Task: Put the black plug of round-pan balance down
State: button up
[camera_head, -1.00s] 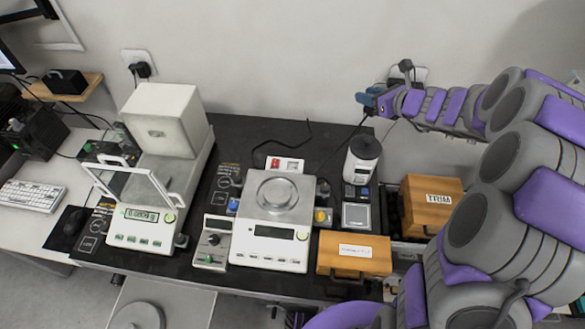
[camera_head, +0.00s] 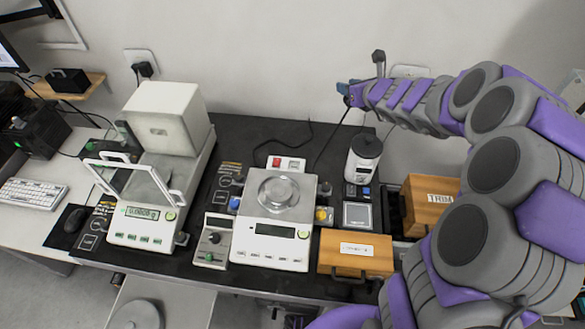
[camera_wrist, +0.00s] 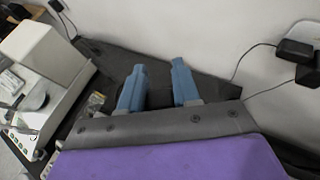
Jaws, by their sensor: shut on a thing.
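The round-pan balance (camera_head: 275,233), white with a round metal pan (camera_head: 278,192), stands mid-table in the head view. My gripper (camera_head: 343,90) is raised in front of the wall, above and behind the balance. A thin black cord (camera_head: 331,142) runs from the gripper down to the table behind the balance.
A white wall outlet (camera_head: 410,71) is partly behind my arm. Black plugs (camera_wrist: 295,50) show on the wall in the wrist view. Black table top (camera_head: 255,130) behind the balance is mostly clear.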

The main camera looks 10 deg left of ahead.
jog(key=a+f+n+g+y, duration=0.5)
jog(key=a+f+n+g, duration=0.15)
jog(key=a+f, duration=1.25)
jog(key=shift+n+t, duration=0.35)
jog(key=f, duration=0.4)
jog(key=d+f+b, duration=0.1)
jog(key=f, duration=0.3)
jog(key=d+f+b, duration=0.1)
jog(key=f, duration=0.2)
jog(key=shift+s+d+f, duration=0.1)
jog(key=shift+s+f, duration=0.1)
jog(key=shift+f, duration=0.2)
jog(key=shift+r, duration=0.1)
jog(key=o, duration=1.1)
jog(key=shift+c, duration=0.2)
